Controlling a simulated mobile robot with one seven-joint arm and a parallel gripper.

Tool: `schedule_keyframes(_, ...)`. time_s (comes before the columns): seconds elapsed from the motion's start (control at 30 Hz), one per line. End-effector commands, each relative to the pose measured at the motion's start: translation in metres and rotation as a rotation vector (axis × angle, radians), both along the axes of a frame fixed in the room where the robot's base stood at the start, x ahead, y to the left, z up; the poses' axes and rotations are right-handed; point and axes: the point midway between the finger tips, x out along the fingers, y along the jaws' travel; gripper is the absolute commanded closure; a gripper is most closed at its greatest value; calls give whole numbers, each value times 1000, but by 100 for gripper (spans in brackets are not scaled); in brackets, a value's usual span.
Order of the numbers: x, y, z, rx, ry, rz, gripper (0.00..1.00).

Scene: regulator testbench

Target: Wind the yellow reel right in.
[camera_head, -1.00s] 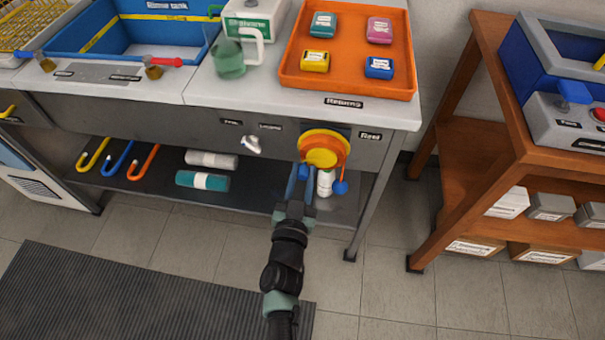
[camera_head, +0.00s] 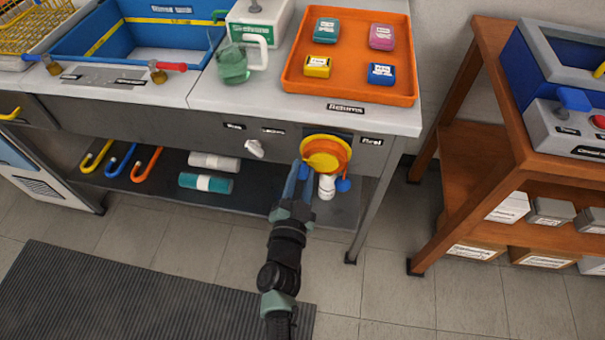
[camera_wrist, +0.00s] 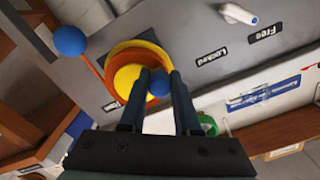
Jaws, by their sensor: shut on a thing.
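The yellow reel (camera_head: 322,158) is a yellow and orange disc on the bench front, beside a label reading Reel. It also shows in the wrist view (camera_wrist: 128,80), partly hidden by my fingers. My gripper (camera_wrist: 158,92) is shut on the reel's blue knob (camera_wrist: 159,84), with a finger on each side of it. In the head view my gripper (camera_head: 299,176) reaches up to the reel's lower left edge. A blue ball (camera_wrist: 69,41) on an orange line hangs from the reel; it also shows in the head view (camera_head: 344,185).
A white lever (camera_head: 254,149) left of the reel slants toward the Free label, away from Locked. A white bottle (camera_head: 326,186) stands on the shelf below the reel. An orange tray (camera_head: 348,92) lies on the bench top. A wooden rack (camera_head: 455,150) stands at right.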

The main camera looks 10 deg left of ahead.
Motion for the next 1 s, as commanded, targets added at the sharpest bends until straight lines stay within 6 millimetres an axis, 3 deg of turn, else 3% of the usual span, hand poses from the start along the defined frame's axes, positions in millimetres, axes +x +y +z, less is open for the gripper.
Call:
schedule_keyframes(0.67,-1,1,2,82,2,1,100)
schedule_keyframes(0.7,-1,1,3,82,2,1,64)
schedule_keyframes(0.83,-1,1,3,81,2,1,40)
schedule_keyframes(1.0,0,1,3,79,1,1,39)
